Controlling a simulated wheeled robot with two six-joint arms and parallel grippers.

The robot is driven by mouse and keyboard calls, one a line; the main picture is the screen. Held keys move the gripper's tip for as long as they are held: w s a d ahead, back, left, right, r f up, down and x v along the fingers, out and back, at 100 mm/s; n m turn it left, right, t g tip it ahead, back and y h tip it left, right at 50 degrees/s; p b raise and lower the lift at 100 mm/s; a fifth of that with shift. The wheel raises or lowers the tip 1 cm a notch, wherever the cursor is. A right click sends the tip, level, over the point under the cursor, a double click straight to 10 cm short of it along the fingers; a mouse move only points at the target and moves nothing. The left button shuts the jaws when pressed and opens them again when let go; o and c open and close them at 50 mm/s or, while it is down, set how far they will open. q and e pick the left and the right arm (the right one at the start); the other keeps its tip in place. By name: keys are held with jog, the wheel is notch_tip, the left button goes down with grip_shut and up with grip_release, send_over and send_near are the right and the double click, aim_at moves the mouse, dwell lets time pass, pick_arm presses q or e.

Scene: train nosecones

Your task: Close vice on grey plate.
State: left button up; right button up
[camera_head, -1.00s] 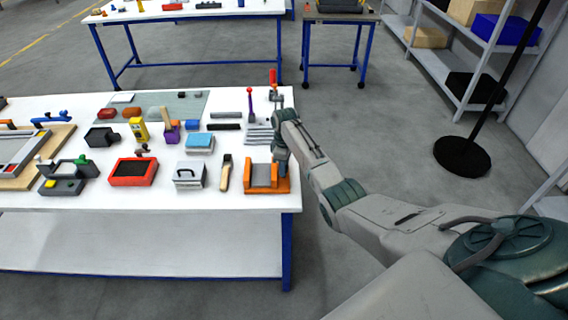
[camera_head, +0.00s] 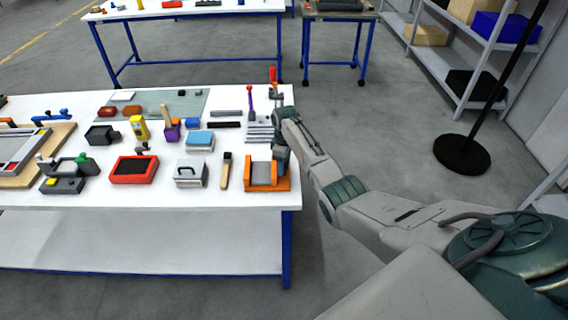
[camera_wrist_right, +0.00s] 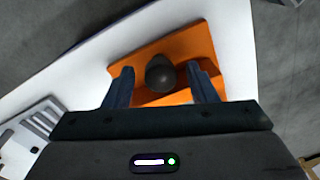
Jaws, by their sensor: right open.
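The orange vice (camera_head: 284,184) stands at the right front corner of the white table. The grey plate (camera_head: 262,173) sits between its orange jaws; I cannot tell whether both jaws touch it. My right gripper (camera_head: 281,165) is over the right side of the vice. In the right wrist view, its two dark fingers (camera_wrist_right: 162,88) are open and spread around a dark round knob (camera_wrist_right: 160,72) above the orange vice body (camera_wrist_right: 150,53). I see room beside the knob, so it is not clamped. The grey plate is hidden or unclear there. My left gripper is not in view.
On the white table (camera_head: 130,201), a brush (camera_head: 225,172) and a grey case with a handle (camera_head: 190,173) stand left of the vice.

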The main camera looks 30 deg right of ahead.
notch_tip(320, 180, up, 11)
jog(key=b, duration=0.3)
jog(key=shift+w+d, duration=0.15)
jog(key=shift+d, duration=0.05)
jog(key=shift+f, duration=0.1)
